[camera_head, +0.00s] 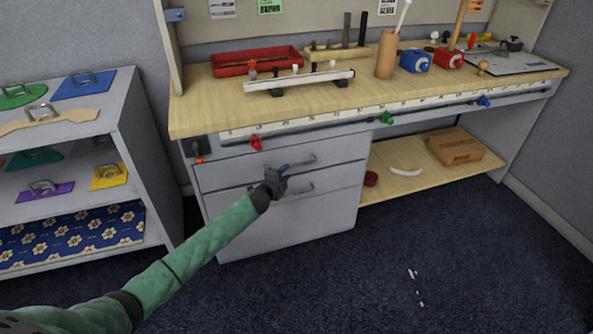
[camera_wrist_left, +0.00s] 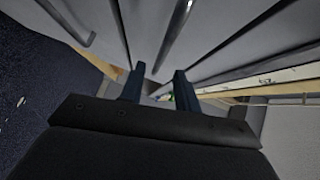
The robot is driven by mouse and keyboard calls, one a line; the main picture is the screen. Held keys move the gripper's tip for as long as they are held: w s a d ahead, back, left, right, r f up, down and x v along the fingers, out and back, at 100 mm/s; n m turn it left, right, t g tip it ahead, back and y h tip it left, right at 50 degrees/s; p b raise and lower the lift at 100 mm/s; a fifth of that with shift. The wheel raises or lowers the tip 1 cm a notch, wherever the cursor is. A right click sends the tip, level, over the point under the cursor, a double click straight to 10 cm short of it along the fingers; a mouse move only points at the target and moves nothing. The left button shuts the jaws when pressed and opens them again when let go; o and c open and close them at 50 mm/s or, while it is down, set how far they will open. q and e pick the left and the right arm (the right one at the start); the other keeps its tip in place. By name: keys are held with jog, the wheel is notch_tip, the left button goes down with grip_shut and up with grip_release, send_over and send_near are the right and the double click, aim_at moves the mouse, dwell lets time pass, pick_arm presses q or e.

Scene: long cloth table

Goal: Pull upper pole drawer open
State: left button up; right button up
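The grey drawer cabinet under the bench has an upper drawer (camera_head: 225,174) and a lower drawer (camera_head: 300,217). Both fronts look closed in the head view. The upper drawer's bar handle (camera_head: 305,161) shows just right of my left gripper (camera_head: 284,170), and the lower handle (camera_head: 300,190) lies below it. In the left wrist view my left gripper (camera_wrist_left: 159,72) is open, fingers apart. The upper handle (camera_wrist_left: 176,33) runs toward the gap between the fingertips; I cannot tell whether it lies between them. The lower handle (camera_wrist_left: 66,20) is off to the left. My right gripper is not in view.
The wooden bench top (camera_head: 215,105) overhangs the drawers, with a ruler rail and coloured knobs along its front. A grey shelf unit (camera_head: 125,110) stands at left. A low shelf with a cardboard box (camera_head: 455,147) is at right. The carpet in front is mostly clear.

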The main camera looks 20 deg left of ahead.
aim_at(293, 166)
pick_arm(q)
jog(key=shift+x, duration=3.2)
grip_shut()
